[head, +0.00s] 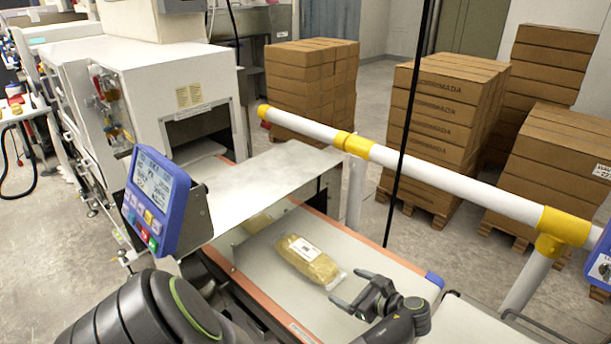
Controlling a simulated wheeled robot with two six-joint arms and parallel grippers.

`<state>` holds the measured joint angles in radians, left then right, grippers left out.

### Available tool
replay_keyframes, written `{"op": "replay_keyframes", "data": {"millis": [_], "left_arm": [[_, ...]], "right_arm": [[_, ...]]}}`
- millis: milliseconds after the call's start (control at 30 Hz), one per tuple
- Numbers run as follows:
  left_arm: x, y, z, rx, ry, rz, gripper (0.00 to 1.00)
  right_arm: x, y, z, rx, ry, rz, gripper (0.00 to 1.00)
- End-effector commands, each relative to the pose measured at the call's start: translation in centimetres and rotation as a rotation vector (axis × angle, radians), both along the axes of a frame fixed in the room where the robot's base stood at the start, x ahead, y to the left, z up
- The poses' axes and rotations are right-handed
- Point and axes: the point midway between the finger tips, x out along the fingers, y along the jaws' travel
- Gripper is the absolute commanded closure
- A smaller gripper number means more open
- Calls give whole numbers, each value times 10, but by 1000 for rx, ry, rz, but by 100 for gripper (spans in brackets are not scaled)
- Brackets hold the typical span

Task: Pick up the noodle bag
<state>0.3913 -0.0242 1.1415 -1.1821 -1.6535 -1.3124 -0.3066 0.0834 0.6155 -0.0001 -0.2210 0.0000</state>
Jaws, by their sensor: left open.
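The noodle bag (307,260) is a clear bag of yellowish noodles with a white label. It lies flat on the pale checkweigher belt (265,262), set at a slant. My left gripper (346,286) is open and empty at the bag's lower right end. Its fingertips are close to the clear end of the bag; I cannot tell whether they touch it. A second yellowish bag (257,222) lies farther up the belt, partly hidden under the metal cover. My right gripper is not in view.
A blue display unit (152,198) stands left of the belt. A metal cover (262,190) spans the belt's far part. A white and yellow rail (440,178) runs along the far side, with a thin black vertical cable before it. Stacked cartons (447,110) stand behind.

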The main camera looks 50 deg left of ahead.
Motion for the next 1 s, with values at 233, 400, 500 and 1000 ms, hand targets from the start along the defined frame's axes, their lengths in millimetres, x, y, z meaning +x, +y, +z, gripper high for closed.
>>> {"op": "replay_keyframes", "data": {"millis": [233,400,500,1000], "left_arm": [[0,16,-6,0,-1,0,16],[0,37,-13,3,-2,1,16],[0,50,-16,2,-1,1,16],[0,64,-17,-2,1,-1,21]], "right_arm": [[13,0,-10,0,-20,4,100],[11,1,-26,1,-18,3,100],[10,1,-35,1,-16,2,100],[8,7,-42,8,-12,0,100]]}}
